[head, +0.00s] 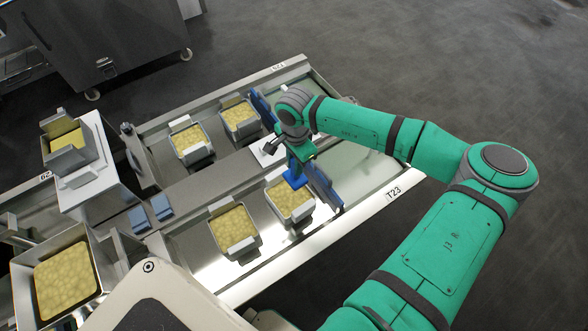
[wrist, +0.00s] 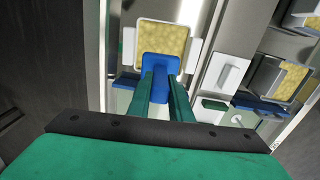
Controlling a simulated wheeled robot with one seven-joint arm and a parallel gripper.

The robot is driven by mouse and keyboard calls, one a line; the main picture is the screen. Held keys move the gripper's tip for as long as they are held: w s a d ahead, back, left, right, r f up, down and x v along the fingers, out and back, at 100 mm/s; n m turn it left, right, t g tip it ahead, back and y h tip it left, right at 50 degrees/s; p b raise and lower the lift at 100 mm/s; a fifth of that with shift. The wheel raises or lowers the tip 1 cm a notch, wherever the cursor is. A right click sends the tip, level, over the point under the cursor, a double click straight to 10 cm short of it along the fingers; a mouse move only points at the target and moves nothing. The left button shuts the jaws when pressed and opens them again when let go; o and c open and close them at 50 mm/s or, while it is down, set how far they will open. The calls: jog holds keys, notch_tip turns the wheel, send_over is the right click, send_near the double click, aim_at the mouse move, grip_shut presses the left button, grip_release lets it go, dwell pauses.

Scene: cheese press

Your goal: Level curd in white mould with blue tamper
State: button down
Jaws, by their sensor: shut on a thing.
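My gripper (head: 296,164) is shut on the blue tamper (head: 294,181). In the wrist view the gripper (wrist: 163,88) has its green fingers on either side of the tamper's handle, and the tamper's flat blue foot (wrist: 158,64) points at the mould. The white mould (wrist: 126,46) is square, with side flaps, and holds yellow, lumpy curd (wrist: 163,37). In the head view this curd (head: 288,200) lies just below the tamper, which overlaps the mould's far edge. I cannot tell whether the foot touches the curd or hangs above it.
Similar filled moulds stand nearby: one left (head: 233,225) and two across the divider (head: 191,142) (head: 239,117). Blue upright plates (head: 322,186) stand close right of the tamper. A curd tray (head: 68,280) and a raised stand (head: 98,180) are at left.

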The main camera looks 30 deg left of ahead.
jog(key=shift+s+a+r, duration=0.5)
jog(key=shift+s+a, duration=0.3)
jog(key=shift+s, duration=1.35)
notch_tip(320, 180, down, 10)
jog(key=shift+r, duration=0.15)
jog(key=shift+f, duration=0.55)
dwell(0.4)
jog(key=shift+w+d, duration=0.1)
jog(key=shift+w, duration=0.05)
dwell(1.7)
